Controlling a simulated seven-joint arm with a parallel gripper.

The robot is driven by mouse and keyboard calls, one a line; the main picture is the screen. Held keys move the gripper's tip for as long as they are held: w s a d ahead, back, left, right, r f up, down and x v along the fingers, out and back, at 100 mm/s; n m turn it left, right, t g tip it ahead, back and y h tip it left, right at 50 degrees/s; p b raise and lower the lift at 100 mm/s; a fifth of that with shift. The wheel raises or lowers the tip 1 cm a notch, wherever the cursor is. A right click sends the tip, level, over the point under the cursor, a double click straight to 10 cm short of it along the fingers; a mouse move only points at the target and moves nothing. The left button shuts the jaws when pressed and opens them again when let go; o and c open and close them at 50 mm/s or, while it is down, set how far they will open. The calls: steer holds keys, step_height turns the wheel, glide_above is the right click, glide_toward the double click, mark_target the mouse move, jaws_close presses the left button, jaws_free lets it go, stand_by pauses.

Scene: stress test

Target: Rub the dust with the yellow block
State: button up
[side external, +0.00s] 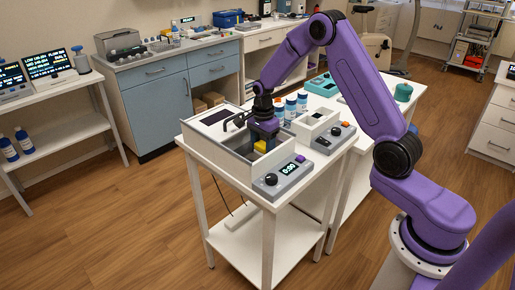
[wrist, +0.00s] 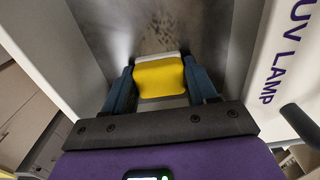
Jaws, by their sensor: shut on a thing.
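My gripper (wrist: 160,88) is shut on the yellow block (wrist: 160,78), with a blue finger on each side of it. A pale edge shows along the block's far side. In the wrist view, dark specks of dust (wrist: 165,25) lie on the grey metal floor just beyond the block. I cannot tell whether the block touches the floor.
The white box (side external: 225,151) stands on a white table, with its walls close around my gripper. A panel marked UV LAMP (wrist: 285,60) is at the right in the wrist view. A grey control unit (side external: 283,180) with a knob stands in front, and blue-and-white bottles (side external: 291,106) stand behind.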

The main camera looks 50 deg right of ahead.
steer(key=shift+d, duration=0.9)
steer(key=shift+w+a, duration=0.1)
steer(key=shift+a, duration=5.1)
steer(key=shift+w+d, duration=0.3)
steer(key=shift+d, duration=4.85)
steer(key=shift+a, duration=5.15)
step_height(320, 180, up, 8)
steer(key=shift+d+r, duration=0.1)
steer(key=shift+d, duration=0.05)
